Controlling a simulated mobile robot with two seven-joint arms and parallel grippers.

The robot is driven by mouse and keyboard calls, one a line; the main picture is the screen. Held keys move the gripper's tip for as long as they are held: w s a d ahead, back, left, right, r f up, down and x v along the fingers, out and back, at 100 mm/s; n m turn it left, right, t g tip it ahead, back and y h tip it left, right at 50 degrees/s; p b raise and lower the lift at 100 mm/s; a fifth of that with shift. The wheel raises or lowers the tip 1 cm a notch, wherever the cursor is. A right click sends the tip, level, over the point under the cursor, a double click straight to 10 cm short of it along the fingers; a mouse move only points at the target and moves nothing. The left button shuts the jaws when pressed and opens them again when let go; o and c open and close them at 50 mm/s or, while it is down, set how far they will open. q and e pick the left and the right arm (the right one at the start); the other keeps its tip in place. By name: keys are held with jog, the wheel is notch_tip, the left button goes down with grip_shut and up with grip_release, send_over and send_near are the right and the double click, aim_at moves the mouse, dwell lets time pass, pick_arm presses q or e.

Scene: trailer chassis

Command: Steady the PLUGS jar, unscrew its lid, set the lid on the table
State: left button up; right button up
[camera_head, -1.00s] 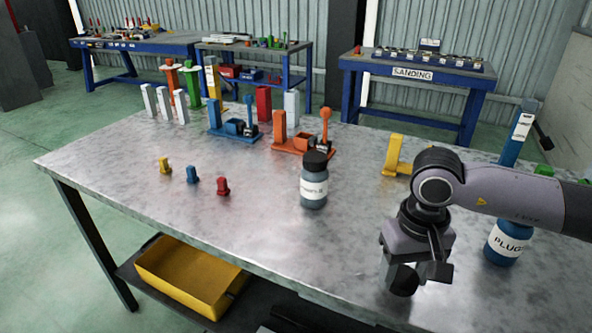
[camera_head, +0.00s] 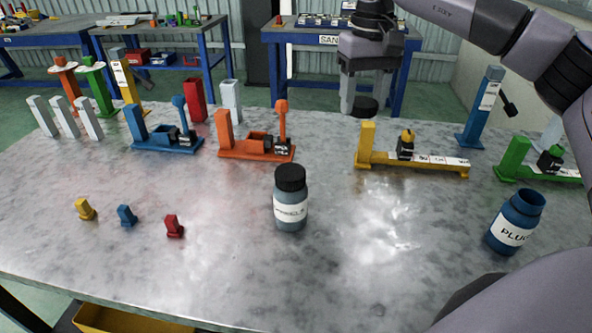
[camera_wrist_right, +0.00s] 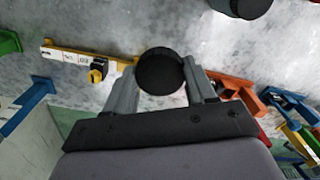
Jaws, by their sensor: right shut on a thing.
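The blue PLUGS jar (camera_head: 515,222) stands at the right of the table in the head view, with its mouth open and no lid on it. My right gripper (camera_head: 359,97) is raised over the far part of the table, left of and well away from the jar. It is shut on a black round lid (camera_head: 366,107), held clear of the tabletop. In the wrist view the lid (camera_wrist_right: 160,71) sits between the two grey fingers of the right gripper (camera_wrist_right: 160,85). My left gripper is out of view.
A second, dark-capped jar (camera_head: 290,200) stands mid-table. Yellow (camera_head: 415,166), orange (camera_head: 256,150), blue (camera_head: 165,140) and green (camera_head: 535,172) fixtures line the back. Small coloured pieces (camera_head: 127,215) lie at left. The table (camera_head: 375,245) is bare between the two jars.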

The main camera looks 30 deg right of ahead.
aim_at(350, 193)
notch_tip(350, 193, down, 20)
jog(key=shift+r, duration=0.1)
dwell(0.4)
jog(key=o, duration=1.2)
jog(key=shift+c, duration=0.2)
notch_tip(350, 193, up, 12)
jog(key=shift+s, duration=0.1)
